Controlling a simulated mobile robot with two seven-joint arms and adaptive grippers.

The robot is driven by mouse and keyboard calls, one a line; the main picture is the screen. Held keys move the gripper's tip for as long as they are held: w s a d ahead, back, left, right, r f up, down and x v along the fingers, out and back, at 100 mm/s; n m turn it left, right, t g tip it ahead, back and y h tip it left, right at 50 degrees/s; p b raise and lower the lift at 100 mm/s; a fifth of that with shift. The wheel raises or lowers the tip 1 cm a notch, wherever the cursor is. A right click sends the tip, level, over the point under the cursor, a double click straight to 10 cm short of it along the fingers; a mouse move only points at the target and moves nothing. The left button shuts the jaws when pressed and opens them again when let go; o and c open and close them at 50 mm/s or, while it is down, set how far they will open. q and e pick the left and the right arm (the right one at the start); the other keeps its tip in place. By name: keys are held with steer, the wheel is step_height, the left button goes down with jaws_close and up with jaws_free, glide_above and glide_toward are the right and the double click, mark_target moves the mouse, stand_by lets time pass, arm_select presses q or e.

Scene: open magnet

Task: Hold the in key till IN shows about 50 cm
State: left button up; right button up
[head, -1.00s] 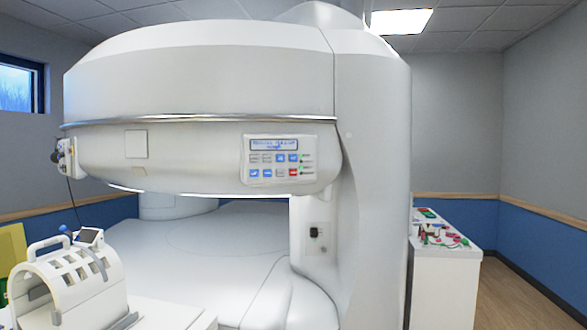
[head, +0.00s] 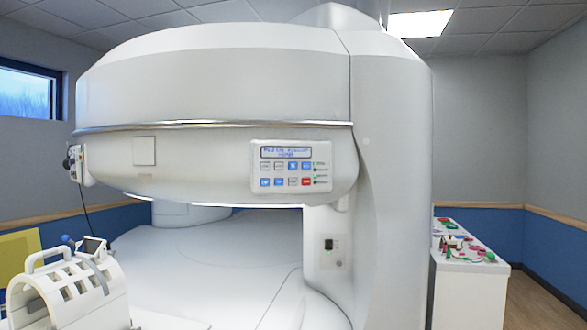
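The control panel (head: 290,169) is on the curved front of the magnet's upper part, right of the picture's middle height. It has a small blue display (head: 286,152) on top and two rows of grey, blue and red keys (head: 286,174) below. The display's text is too blurred to read, and I cannot tell which key is the in key. Neither of my grippers is in view.
The white magnet (head: 215,85) fills the middle, with a low couch area (head: 210,255) under it. A white coil with a handle (head: 70,290) stands at the lower left. A white cabinet (head: 468,295) with small coloured items is at the right. Floor shows at the far right.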

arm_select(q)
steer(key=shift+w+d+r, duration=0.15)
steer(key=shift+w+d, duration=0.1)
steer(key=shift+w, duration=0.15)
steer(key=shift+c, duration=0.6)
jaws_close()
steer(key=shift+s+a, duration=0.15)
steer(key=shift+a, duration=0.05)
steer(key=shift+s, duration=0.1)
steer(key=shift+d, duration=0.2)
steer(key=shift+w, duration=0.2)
